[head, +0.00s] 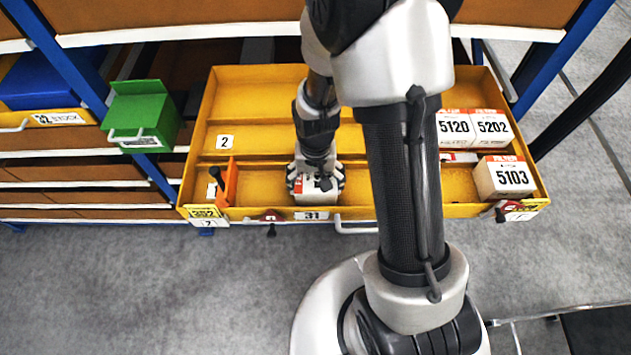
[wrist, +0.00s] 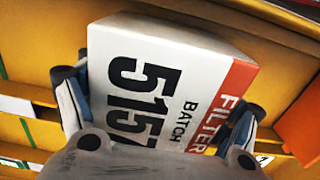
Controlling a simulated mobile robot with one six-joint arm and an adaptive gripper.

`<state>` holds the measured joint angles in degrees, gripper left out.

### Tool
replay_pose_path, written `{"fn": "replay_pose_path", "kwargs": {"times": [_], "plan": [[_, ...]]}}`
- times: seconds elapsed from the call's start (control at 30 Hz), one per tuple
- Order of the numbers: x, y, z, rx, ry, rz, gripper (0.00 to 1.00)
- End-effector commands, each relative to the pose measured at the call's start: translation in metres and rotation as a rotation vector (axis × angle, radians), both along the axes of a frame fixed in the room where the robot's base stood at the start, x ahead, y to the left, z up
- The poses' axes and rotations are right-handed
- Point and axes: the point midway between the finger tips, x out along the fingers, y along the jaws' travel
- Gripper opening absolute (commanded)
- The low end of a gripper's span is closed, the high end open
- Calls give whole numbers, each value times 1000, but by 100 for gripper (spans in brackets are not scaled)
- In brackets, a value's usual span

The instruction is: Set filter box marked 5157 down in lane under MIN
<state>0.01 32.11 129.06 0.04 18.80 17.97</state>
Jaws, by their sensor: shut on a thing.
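My gripper (head: 315,184) is shut on the white filter box marked 5157 (wrist: 165,90), with a finger on either side of it. In the wrist view the box fills the middle, its 5157 and red FILTER band readable. In the head view the box (head: 308,197) shows only partly below my gripper, in the front lane of the yellow drawer (head: 260,212). I cannot tell whether its bottom touches the drawer floor. No label reading MIN is legible; a small white card (head: 212,191) at the left of the front lane is too small to read.
An orange divider (head: 230,182) stands left of the box. Boxes 5120 (head: 455,128) and 5202 (head: 493,127) are at the back right, box 5103 (head: 504,177) at the front right. A green bin (head: 142,115) is left of the drawer. The back lane's middle and left look bare.

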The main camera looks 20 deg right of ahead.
Motion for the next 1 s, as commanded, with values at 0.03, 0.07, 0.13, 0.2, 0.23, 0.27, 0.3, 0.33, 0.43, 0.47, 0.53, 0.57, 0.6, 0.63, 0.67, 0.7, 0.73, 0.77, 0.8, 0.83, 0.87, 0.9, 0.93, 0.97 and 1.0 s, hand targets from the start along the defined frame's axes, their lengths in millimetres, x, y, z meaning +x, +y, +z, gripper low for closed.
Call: {"fn": "replay_pose_path", "kwargs": {"times": [0.03,0.07,0.13,0.2,0.23,0.27,0.3,0.33,0.43,0.47,0.53,0.57,0.6,0.63,0.67,0.7,0.73,0.77,0.8,0.83,0.87,0.9,0.93,0.97,1.0], "plan": [[0,0,0,0,-1,0,52],[0,0,-1,0,-1,0,52],[0,0,-3,0,0,0,52],[0,0,-4,0,0,0,85],[0,0,-3,0,0,0,87],[0,0,-3,0,0,0,89],[0,0,-3,0,0,0,92],[0,0,-3,0,0,0,94],[0,0,-3,0,0,0,100],[0,0,-3,0,0,0,100],[0,0,-3,0,0,0,100],[0,0,-3,0,0,0,100],[0,0,-3,0,0,0,100],[0,0,-3,0,0,0,100],[0,0,-3,0,0,0,100],[0,0,-3,0,0,0,100],[0,0,-3,0,0,0,100],[0,0,-3,0,0,0,100],[0,0,-2,0,0,0,100],[0,0,-1,0,0,0,100],[0,0,0,0,0,0,100],[0,0,3,0,0,0,100],[1,0,6,0,-3,0,100],[1,0,10,0,-4,0,100],[1,0,17,0,-4,0,100]]}}
